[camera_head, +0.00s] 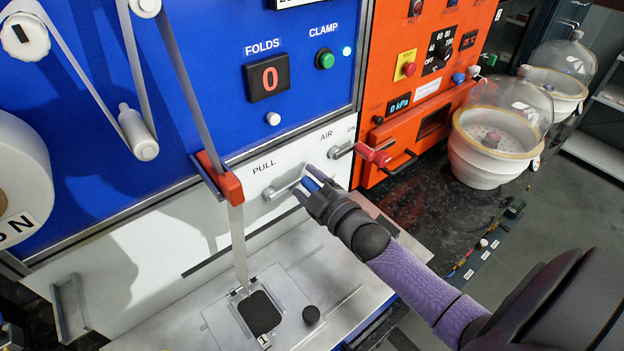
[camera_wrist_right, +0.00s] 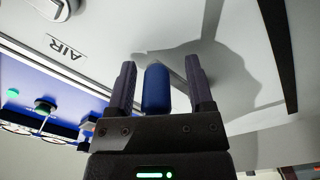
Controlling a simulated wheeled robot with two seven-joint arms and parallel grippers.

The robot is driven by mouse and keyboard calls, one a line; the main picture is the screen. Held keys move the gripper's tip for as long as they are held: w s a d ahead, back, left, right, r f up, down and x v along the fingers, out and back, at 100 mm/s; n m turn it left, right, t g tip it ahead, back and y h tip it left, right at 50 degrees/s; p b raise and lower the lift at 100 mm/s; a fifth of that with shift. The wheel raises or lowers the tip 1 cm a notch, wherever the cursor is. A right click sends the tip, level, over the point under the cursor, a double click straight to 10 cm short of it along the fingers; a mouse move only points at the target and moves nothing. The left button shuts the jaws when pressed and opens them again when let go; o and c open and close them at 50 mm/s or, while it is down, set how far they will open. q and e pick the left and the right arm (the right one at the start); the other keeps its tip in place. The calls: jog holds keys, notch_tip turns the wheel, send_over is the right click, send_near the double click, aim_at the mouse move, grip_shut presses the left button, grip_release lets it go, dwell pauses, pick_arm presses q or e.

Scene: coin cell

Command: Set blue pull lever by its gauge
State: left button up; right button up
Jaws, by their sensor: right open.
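The blue pull lever (camera_head: 312,184) sticks out of the white panel below the PULL label (camera_head: 264,168), on a grey metal arm (camera_head: 281,187). My right gripper (camera_head: 308,183) is at the lever with its fingers on either side of the blue handle. In the right wrist view the blue handle (camera_wrist_right: 157,88) stands between the two open fingers (camera_wrist_right: 158,85), with a small gap showing. I cannot make out a gauge for this lever. My left gripper is not in view.
A lever with a red handle (camera_head: 373,155) sits right of the AIR label. A red guide (camera_head: 217,178) with a hanging strip (camera_head: 237,240) is to the left. Below lies a metal plate with a black square pad (camera_head: 259,312). A glass-domed pot (camera_head: 492,150) stands right.

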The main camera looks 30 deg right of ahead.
jog(key=s, duration=0.9)
jog(key=shift+s+d+p, duration=0.4)
jog(key=shift+c, duration=0.2)
